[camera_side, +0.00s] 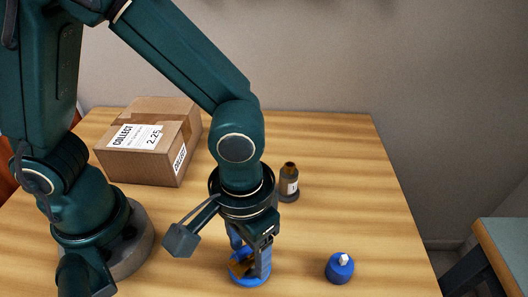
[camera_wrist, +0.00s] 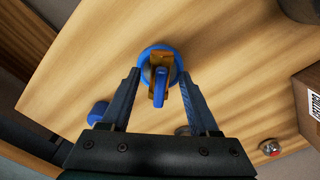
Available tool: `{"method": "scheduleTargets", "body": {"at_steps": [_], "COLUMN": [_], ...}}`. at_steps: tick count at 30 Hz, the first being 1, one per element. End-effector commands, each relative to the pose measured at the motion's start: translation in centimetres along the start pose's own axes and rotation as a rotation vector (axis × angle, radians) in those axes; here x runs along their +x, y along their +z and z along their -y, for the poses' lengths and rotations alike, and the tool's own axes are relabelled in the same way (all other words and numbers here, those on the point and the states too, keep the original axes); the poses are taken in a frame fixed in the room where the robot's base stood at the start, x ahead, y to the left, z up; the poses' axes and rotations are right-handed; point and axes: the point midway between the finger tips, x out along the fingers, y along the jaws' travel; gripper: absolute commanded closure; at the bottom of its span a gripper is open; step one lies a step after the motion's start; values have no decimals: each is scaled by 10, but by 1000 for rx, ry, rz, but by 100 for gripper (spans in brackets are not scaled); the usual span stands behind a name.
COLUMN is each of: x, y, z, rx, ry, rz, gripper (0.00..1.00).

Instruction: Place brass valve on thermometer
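The brass valve (camera_wrist: 160,62), a brass body with a blue lever handle, is inside or on a round blue-rimmed piece (camera_wrist: 147,52) on the table. I cannot tell whether that piece is the thermometer. In the side view the valve (camera_side: 240,264) shows partly behind my fingers, above the blue rim (camera_side: 252,282). My gripper (camera_wrist: 160,76) points down over the valve, its fingers apart on either side of the blue handle, with gaps visible in the wrist view. In the side view my gripper (camera_side: 250,258) hides part of the valve.
A blue round piece with a white top (camera_side: 339,268) stands to the right. A dark bottle with a brass top (camera_side: 289,183) stands behind my gripper. A cardboard box (camera_side: 150,140) is at the back left. A small silver-and-red thing (camera_wrist: 270,147) lies near the box.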

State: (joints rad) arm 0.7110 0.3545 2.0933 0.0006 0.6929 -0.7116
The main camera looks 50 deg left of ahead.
Motion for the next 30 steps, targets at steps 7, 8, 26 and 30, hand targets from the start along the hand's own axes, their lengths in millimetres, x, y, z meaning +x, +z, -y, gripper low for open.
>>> {"method": "scheduleTargets", "body": {"at_steps": [7, 8, 26, 30], "x": [-1, -2, -100, -115], "y": [0, 0, -1, -1], "z": [0, 0, -1, -1], "rx": [0, 0, 0, 0], "ry": [0, 1, 5, 3], "rz": [0, -1, -6, -3], "gripper": [39, 39, 39, 39]}}
